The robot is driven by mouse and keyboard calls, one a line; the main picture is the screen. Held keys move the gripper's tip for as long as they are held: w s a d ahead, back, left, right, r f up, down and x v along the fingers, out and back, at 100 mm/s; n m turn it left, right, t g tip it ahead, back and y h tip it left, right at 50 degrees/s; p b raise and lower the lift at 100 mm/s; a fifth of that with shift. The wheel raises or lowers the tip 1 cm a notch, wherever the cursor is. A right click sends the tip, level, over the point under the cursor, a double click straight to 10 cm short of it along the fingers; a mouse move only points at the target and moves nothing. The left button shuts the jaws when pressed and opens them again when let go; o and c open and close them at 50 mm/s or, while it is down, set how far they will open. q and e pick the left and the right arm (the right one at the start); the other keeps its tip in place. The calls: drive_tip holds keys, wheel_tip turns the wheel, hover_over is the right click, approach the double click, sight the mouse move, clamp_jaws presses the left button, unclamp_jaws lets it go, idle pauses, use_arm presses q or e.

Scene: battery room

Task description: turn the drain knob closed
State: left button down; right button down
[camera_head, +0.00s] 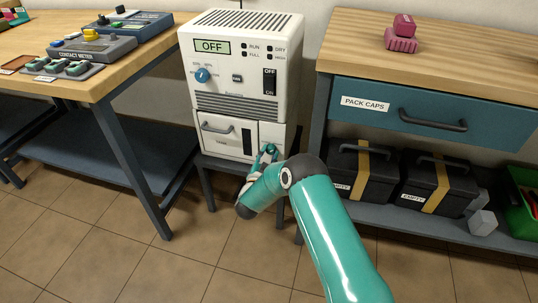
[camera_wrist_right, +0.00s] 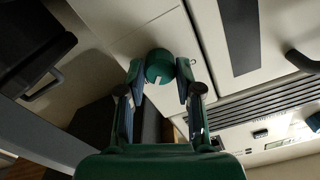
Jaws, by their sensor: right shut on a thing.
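The drain knob (camera_wrist_right: 160,66) is a round green knob with a white mark, on the lower front of the white machine (camera_head: 290,105). In the right wrist view it sits between the two fingertips of my right gripper (camera_wrist_right: 160,80), which is shut on it. In the head view my right gripper (camera_head: 267,152) is at the machine's lower right front, and it hides the knob. Whether the knob stands open or closed I cannot tell. My left gripper is not in view.
The machine's tank drawer (camera_head: 219,143) with a handle is left of my gripper. A wooden bench (camera_head: 78,68) is at left. A blue drawer (camera_head: 440,100) labelled PACK CAPS and black cases (camera_head: 362,172) on a shelf are at right. The tiled floor in front is clear.

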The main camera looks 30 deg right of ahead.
drive_tip(key=shift+n, duration=0.5)
drive_tip(key=n, duration=0.3)
drive_tip(key=shift+n, duration=0.4)
drive_tip(key=n, duration=0.4)
drive_tip(key=shift+r+n+p, duration=0.1)
drive_tip(key=shift+n+p, duration=0.2)
drive_tip(key=n, duration=0.4)
drive_tip(key=shift+w+a+p, duration=0.1)
drive_tip(key=shift+a+p, duration=0.05)
drive_tip(key=shift+p, duration=0.2)
drive_tip(key=n, duration=0.4)
drive_tip(key=shift+p, duration=0.3)
drive_tip(key=shift+a+n, duration=0.1)
drive_tip(key=shift+n, duration=0.3)
drive_tip(key=c, duration=0.9)
unclamp_jaws()
drive_tip(key=shift+w, duration=0.1)
drive_tip(key=shift+o, duration=0.7)
